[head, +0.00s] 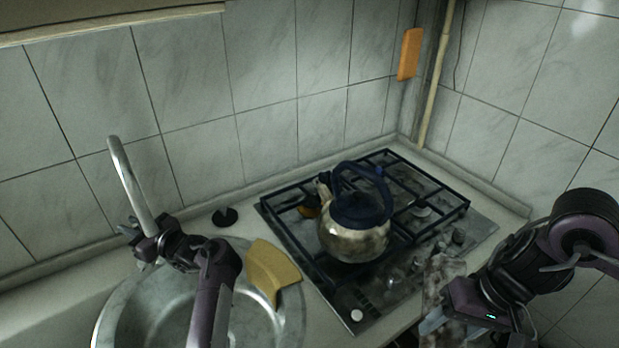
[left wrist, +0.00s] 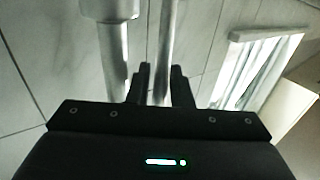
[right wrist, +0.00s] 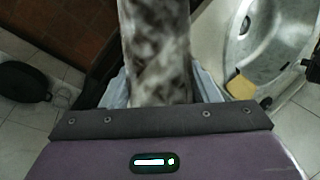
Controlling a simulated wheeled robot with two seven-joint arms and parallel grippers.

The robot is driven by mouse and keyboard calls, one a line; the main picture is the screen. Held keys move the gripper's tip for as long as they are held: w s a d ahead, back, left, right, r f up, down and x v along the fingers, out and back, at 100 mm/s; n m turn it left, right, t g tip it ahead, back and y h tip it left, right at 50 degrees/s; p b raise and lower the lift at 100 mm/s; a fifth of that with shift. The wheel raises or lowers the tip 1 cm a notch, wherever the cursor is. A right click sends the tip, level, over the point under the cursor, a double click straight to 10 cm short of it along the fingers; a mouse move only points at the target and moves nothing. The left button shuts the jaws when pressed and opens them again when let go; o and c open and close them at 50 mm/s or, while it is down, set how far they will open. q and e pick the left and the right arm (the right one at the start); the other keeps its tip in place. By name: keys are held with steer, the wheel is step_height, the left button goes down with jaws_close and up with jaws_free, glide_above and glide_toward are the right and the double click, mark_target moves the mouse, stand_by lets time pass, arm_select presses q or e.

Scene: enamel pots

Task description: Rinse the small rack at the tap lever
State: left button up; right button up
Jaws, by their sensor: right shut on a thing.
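My right gripper (head: 432,322) is shut on a mottled grey-brown piece (head: 445,280), which hangs over the counter's front edge by the hob. It fills the jaws in the right wrist view (right wrist: 155,50). I cannot tell whether this piece is the small rack; nothing else in view looks like one. The tap (head: 131,182) rises behind the round metal sink (head: 125,305). My left gripper (head: 135,232) is at the tap's base. In the left wrist view its two dark fingers stand close on either side of a thin metal rod, perhaps the tap lever (left wrist: 164,45); contact is unclear.
A yellow sponge-like piece (head: 272,268) lies on the sink's right rim. A black plug (head: 225,217) lies behind the sink. A steel kettle (head: 350,242) with a blue lid stands on the hob (head: 400,280). An orange block (head: 410,54) is on the back wall.

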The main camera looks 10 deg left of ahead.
arm_select(q)
steer(key=shift+w+a, duration=0.15)
steer(key=shift+a, duration=0.4)
arm_select(e)
steer(key=shift+w+a, duration=0.15)
steer(key=shift+a, duration=0.4)
arm_select(q)
steer(key=shift+d+r, duration=0.15)
steer(key=shift+d, duration=0.15)
arm_select(e)
steer(key=shift+d, duration=0.3)
arm_select(q)
steer(key=shift+d+r, duration=0.1)
steer(key=shift+d, duration=0.05)
steer(key=shift+c, duration=0.8)
arm_select(e)
steer(key=shift+d, duration=0.15)
arm_select(q)
steer(key=shift+c, duration=1.2)
jaws_close()
